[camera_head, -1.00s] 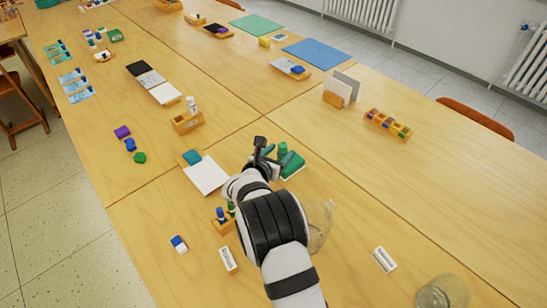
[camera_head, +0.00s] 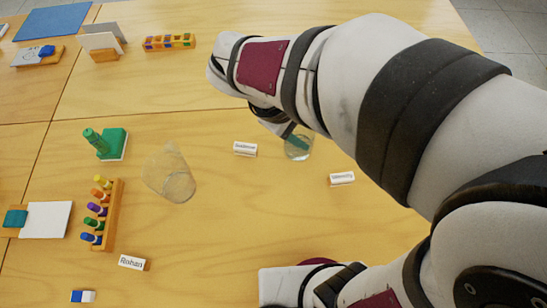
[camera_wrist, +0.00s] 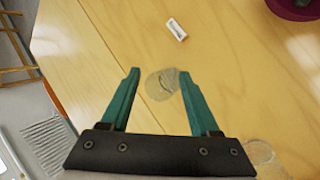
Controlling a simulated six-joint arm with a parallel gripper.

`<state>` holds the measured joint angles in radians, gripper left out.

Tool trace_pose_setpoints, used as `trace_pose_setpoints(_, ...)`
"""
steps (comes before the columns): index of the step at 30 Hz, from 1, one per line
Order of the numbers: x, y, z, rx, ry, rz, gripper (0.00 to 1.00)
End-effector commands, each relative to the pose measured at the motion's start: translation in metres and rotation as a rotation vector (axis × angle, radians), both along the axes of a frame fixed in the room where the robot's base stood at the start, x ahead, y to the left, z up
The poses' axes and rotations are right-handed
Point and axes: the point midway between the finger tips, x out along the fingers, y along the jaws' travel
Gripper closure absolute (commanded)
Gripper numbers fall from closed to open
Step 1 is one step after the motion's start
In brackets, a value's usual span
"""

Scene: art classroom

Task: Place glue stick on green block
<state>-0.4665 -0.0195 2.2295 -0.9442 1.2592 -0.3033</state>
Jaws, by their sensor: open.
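My gripper (camera_head: 291,139) is well to the right of both, above the table, partly hidden by my arm. In the wrist view my gripper (camera_wrist: 159,73) is open with nothing held between its teal fingers. A clear round glass (camera_wrist: 160,84) shows below and between them. The glue stick and green block are not in the wrist view.
A tapered clear vessel (camera_head: 170,174) stands between the green block and my gripper. A wooden rack (camera_head: 112,214) of several markers is at the left, beside a white pad (camera_head: 49,220). Name cards (camera_head: 342,179) stand on the table. The table's middle is fairly clear.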

Motion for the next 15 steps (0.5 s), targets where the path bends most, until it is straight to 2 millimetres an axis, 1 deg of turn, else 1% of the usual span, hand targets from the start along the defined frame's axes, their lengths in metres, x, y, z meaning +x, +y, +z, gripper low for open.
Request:
trace_pose_setpoints(1, -0.046, -0.021, 0.001, 0.154, -0.017, -0.313, 0.38)
trace_pose_setpoints(2, -0.073, -0.023, 0.000, 0.246, -0.020, -0.495, 0.38)
trace_pose_setpoints(3, -0.100, -0.018, -0.002, 0.357, -0.024, -0.705, 0.38)
trace_pose_setpoints(4, -0.116, -0.012, -0.003, 0.428, -0.025, -0.837, 0.38)
trace_pose_setpoints(6, -0.138, 0.003, -0.004, 0.556, -0.026, -1.064, 0.38)
trace_pose_setpoints(9, -0.149, 0.016, -0.004, 0.649, -0.023, -1.214, 0.38)
trace_pose_setpoints(15, -0.150, 0.019, -0.004, 0.661, -0.019, -1.232, 0.38)
